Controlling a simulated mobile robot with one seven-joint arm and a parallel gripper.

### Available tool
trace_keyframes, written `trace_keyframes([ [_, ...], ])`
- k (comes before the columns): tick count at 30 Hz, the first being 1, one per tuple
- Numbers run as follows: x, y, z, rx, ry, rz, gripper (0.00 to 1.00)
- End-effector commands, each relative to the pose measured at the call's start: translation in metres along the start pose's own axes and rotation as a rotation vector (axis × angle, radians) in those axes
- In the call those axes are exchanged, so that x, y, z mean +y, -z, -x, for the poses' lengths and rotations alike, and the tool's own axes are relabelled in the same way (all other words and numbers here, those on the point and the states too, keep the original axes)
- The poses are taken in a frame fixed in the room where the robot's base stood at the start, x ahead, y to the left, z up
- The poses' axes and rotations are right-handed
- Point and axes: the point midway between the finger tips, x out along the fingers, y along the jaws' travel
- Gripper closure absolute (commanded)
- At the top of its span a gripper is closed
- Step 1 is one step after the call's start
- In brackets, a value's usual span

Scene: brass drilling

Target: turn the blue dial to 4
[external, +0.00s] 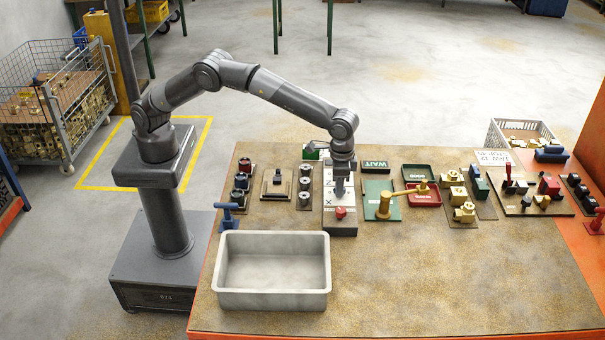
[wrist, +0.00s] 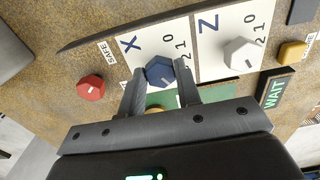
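In the wrist view the blue dial (wrist: 160,71) sits on a white panel marked X, beside a printed scale with 0, 1 and 2 readable. The rest of the scale and the dial's setting cannot be read. My gripper (wrist: 160,75) has a finger on each side of the dial, and the dial nearly fills the gap. Whether the fingers press on it cannot be told. In the external view my gripper (external: 340,193) points down over the white panel (external: 330,196), and hides the blue dial.
A white dial (wrist: 241,54) on a panel marked Z and a red knob (wrist: 91,88) by a SAFE label flank the blue dial. A WAIT sign (external: 375,165) stands behind. A grey bin (external: 272,298) is at the table's front left; the front right is clear.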

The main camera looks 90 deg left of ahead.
Motion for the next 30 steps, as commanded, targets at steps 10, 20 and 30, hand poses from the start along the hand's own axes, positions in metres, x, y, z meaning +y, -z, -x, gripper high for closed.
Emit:
trace_keyframes([
  [10, 0.0001, 0.0, 0.0003, 0.0, 0.0, 0.002, 0.94],
  [20, 0.0005, 0.0, 0.0003, 0.0, -0.001, 0.111, 0.94],
  [30, 0.0005, -0.0001, 0.0003, 0.0, -0.001, 0.111, 0.62],
])
